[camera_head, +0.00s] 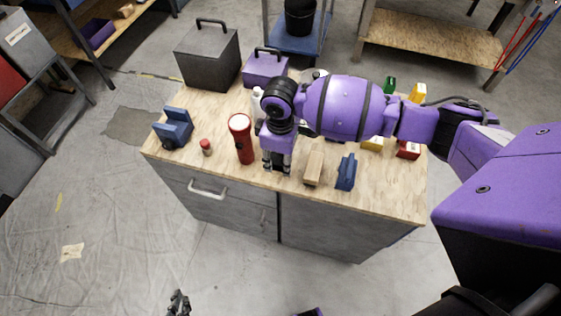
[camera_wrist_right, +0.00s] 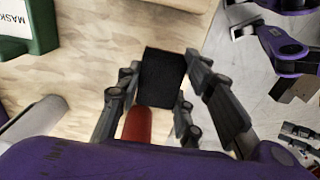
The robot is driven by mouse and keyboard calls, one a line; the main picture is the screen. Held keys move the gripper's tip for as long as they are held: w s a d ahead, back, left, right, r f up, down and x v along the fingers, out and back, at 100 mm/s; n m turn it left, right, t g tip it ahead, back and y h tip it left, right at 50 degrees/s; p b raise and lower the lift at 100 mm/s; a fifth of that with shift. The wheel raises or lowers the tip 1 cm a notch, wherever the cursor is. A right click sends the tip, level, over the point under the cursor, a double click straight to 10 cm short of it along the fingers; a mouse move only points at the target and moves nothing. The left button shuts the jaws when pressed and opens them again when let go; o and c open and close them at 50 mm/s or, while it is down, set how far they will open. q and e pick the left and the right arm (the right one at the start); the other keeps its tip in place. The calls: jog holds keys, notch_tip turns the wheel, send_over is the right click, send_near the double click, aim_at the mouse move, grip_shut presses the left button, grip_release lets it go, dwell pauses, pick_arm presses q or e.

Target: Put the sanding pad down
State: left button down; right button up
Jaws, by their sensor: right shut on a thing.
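In the wrist view, my right gripper (camera_wrist_right: 155,100) is shut on a dark, flat rectangular block, which I take to be the sanding pad (camera_wrist_right: 163,78). In the head view, my right gripper (camera_head: 277,168) points down near the front edge of the workbench (camera_head: 215,172), between a red flashlight and a wooden block. The pad is hard to make out there, and I cannot tell whether it touches the top. My left gripper (camera_head: 178,303) is low at the bottom edge, over the floor and away from the bench; its fingers are too small to judge.
The red flashlight (camera_head: 241,138) stands close left of my right gripper. The wooden block (camera_head: 314,166) and a blue tool (camera_head: 346,172) lie close right. A blue vise-like thing (camera_head: 172,128) and a small red-topped item (camera_head: 206,147) are further left. Dark and purple boxes stand behind.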

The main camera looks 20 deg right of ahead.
aim_at(280, 164)
jog(key=f, duration=0.3)
jog(key=shift+w+f, duration=0.15)
jog(key=shift+w, duration=0.05)
pick_arm(q)
jog(key=shift+s+f, duration=0.3)
jog(key=shift+s, duration=0.05)
pick_arm(e)
jog(key=shift+f, duration=0.15)
jog(key=shift+f, duration=0.15)
jog(key=o, duration=1.1)
